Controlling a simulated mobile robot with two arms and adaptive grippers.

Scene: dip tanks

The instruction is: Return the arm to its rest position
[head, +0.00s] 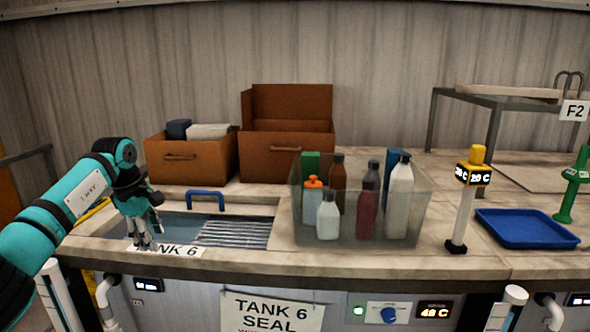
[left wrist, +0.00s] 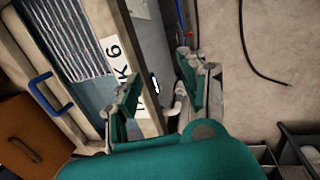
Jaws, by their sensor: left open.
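My left arm comes in from the left in the head view. Its gripper (head: 146,242) hangs fingers-down at the front left of the tank (head: 180,226), by the TANK 6 label (head: 170,250). In the left wrist view the gripper (left wrist: 160,88) has its two fingers spread apart with nothing between them. The tank's front edge and the label show behind and between the fingers. My right gripper is in neither view.
A blue handle (head: 206,193) stands at the tank's back edge. A clear bin (head: 270,215) of bottles is right of the tank. Two brown boxes (head: 190,160) stand behind. A post with a temperature display (head: 462,205) and a blue tray (head: 527,228) are further right.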

